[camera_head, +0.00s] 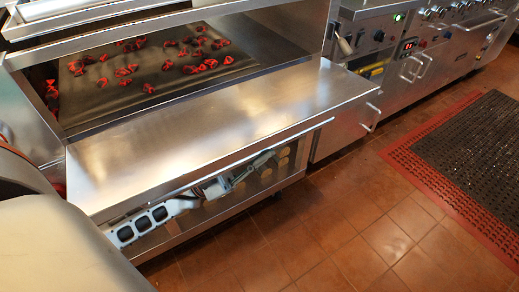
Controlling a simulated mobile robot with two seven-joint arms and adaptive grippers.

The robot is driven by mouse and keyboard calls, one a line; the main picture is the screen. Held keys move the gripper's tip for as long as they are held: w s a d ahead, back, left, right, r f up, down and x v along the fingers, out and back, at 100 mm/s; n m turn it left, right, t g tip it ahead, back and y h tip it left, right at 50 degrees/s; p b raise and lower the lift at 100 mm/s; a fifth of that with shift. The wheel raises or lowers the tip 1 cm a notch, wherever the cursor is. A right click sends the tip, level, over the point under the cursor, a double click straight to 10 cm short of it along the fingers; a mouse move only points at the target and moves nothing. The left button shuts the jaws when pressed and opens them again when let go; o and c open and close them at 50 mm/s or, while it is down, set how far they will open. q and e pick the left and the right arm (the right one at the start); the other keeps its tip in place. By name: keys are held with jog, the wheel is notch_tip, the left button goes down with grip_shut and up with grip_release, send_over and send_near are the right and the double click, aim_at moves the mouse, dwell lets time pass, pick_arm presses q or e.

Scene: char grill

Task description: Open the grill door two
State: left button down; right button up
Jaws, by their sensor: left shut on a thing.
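The grill door (230,120) appears to be the wide steel panel folded down about level in front of the open chamber. Glowing red coals (205,62) lie on a dark bed inside. A thin bar handle (312,131) runs along the panel's front edge, slightly below it. My left gripper (265,159) is at this handle, below the front edge, and is shut on it. Its fingertips are small and partly hidden. My left arm reaches in from the lower left under the panel's edge. My right gripper is not in view.
An open shelf with pale round things (268,172) lies under the panel. A steel cooking unit with knobs and handles (410,62) stands to the right. A black mat with a red border (432,182) lies on the tiled floor (330,225). The floor in front is clear.

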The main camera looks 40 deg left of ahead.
pick_arm(q)
jog(key=c, duration=2)
grip_release()
jog(key=shift+o, duration=0.2)
jog(key=v, duration=1.2)
